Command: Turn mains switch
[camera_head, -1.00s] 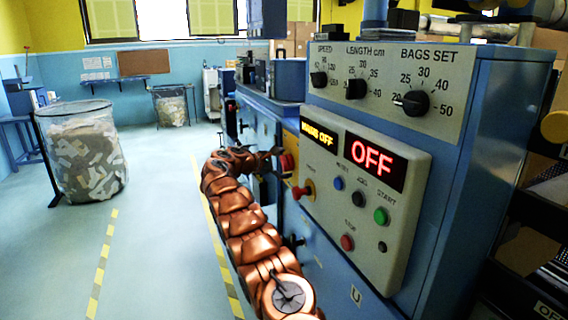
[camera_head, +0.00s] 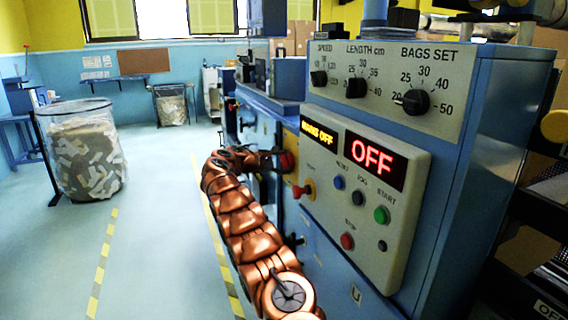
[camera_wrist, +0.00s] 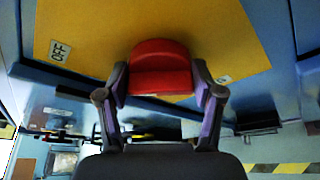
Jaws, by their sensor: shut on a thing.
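The red mains switch handle (camera_wrist: 160,68) sits on a yellow plate (camera_wrist: 95,30) in the wrist view, with an OFF label (camera_wrist: 60,51) at the plate's left. My gripper (camera_wrist: 160,88) has one finger on each side of the red handle and is shut on it. In the head view the red switch (camera_head: 287,161) is on the side of the blue machine, and my gripper (camera_head: 276,160) reaches it from the left. The machine's display (camera_head: 319,134) reads MAINS OFF, and the red display (camera_head: 374,161) beside it reads OFF.
The grey control panel (camera_head: 365,235) with buttons and a red-and-yellow emergency stop (camera_head: 304,190) stands just right of my arm. Dials (camera_head: 415,103) are above it. A clear bin of paper scraps (camera_head: 87,155) stands at left. The floor (camera_head: 150,220) between is clear.

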